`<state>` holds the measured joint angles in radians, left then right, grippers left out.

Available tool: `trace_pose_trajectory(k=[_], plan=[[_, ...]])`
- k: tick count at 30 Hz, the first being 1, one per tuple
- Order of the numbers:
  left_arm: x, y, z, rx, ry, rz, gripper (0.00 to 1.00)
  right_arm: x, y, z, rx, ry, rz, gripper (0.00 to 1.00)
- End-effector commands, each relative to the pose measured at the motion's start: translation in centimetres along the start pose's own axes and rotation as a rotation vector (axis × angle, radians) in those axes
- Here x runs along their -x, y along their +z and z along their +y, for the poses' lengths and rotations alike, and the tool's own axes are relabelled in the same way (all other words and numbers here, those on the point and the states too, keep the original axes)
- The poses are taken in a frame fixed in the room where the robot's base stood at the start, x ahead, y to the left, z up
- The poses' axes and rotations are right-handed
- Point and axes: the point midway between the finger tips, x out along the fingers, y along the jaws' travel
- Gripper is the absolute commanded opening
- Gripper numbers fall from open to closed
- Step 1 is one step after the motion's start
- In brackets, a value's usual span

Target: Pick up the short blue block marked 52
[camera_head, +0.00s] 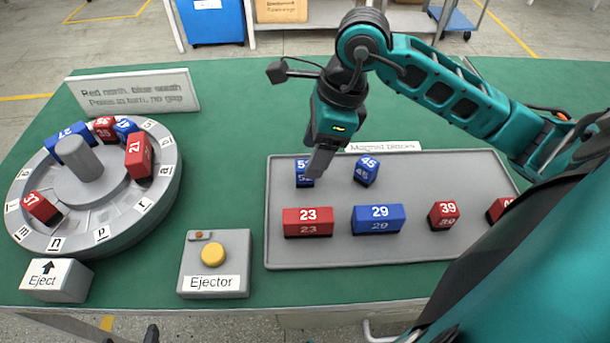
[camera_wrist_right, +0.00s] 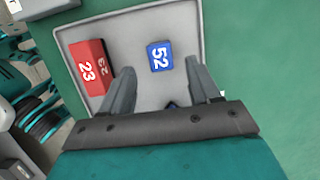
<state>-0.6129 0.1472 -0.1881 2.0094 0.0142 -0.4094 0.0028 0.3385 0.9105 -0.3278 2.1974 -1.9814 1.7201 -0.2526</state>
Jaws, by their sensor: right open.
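The short blue block marked 52 (camera_head: 304,180) stands near the back left of the grey tray (camera_head: 400,252). In the head view my right gripper (camera_head: 318,170) hangs over it and hides part of it. In the right wrist view the blue block (camera_wrist_right: 160,56) shows whole with its 52 on top, beyond my open right fingers (camera_wrist_right: 161,76) and roughly centred between them. The fingers are empty.
A red block 23 (camera_head: 308,222) and a blue block 29 (camera_head: 378,219) stand nearer the front. Blue block 45 (camera_head: 367,170) is to the right, and red block 39 (camera_head: 443,215) further right. The ejector box (camera_head: 214,284) and the round dial (camera_head: 160,190) lie left.

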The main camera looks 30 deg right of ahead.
Motion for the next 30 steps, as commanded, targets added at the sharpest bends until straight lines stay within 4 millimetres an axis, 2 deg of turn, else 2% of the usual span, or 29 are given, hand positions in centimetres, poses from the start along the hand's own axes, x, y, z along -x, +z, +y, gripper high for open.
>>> trace_pose_trajectory(k=[1,6,16,30], plan=[[-0.1,0.1,0.0,0.000,0.001,0.000,0.74,-1.0,0.1,0.1,0.000,0.008,-0.001,0.62],[-0.2,0.2,0.1,0.000,0.002,-0.001,0.74,-3.4,0.2,0.0,0.000,0.004,0.000,0.62],[-0.3,0.1,0.1,0.000,0.004,0.000,0.74,-4.0,0.2,-0.1,0.000,0.001,0.000,0.62],[-0.3,0.1,0.1,0.000,0.004,0.002,0.74,-3.9,0.2,-0.1,0.000,0.001,0.000,0.17]])
